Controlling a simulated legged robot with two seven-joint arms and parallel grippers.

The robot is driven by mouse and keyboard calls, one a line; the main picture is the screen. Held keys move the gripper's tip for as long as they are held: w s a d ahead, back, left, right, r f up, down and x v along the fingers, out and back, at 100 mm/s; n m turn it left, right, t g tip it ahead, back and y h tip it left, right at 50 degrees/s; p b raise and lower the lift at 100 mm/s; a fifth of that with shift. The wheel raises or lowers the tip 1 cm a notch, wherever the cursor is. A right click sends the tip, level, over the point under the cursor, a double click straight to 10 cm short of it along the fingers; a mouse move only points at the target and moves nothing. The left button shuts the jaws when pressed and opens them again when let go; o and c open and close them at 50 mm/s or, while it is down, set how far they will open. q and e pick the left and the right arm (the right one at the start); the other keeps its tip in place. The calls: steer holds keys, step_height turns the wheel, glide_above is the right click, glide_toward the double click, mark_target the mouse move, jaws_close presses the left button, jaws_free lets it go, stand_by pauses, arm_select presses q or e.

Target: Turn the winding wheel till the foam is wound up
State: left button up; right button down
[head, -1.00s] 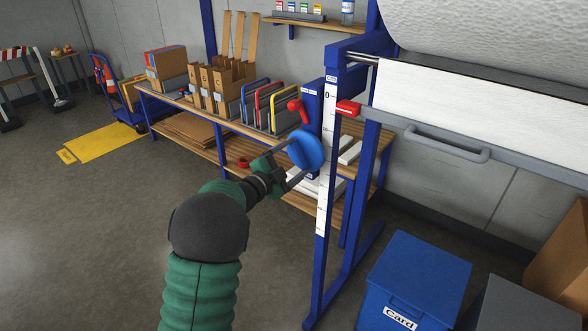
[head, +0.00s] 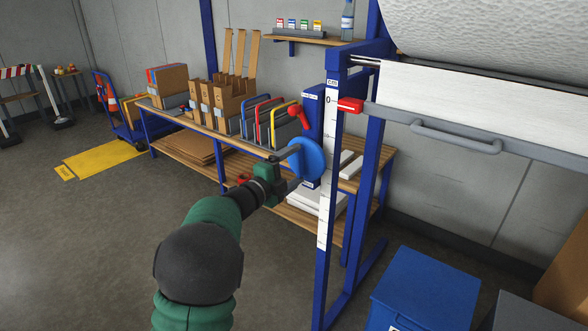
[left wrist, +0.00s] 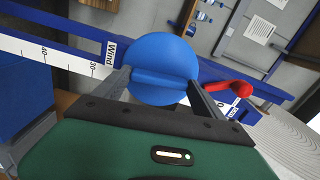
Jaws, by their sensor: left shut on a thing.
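The blue winding wheel (head: 308,158) is a round disc on the side of the blue stand. In the left wrist view the wheel (left wrist: 163,62) has a raised bar across its face. My left gripper (head: 289,168) is shut on this bar, and its fingers (left wrist: 158,82) lie at the bar's two ends. The foam roll (head: 490,35) is pale and textured at the top right. A white sheet (head: 470,95) hangs below it, above a grey bar with a handle (head: 455,137). A red pointer (head: 350,105) sits near the 0 of the white scale (head: 326,180). My right gripper is not seen.
A red lever (head: 300,115) stands just above the wheel, also close by in the left wrist view (left wrist: 232,88). A wooden bench (head: 225,135) with boxes and folders is behind. A blue bin (head: 425,290) stands lower right.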

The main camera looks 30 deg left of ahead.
arm_select(q)
steer(key=shift+d+f, duration=0.1)
steer(key=shift+f, duration=0.35)
steer(key=o, duration=1.3)
steer(key=shift+r, duration=0.1)
steer(key=shift+o, duration=0.2)
steer(key=shift+r, duration=0.1)
steer(key=s+a, duration=0.1)
steer(key=s, duration=1.5)
steer(key=shift+s+a+p, duration=0.25)
steer(key=shift+s+p, duration=0.1)
steer(key=shift+p, duration=0.05)
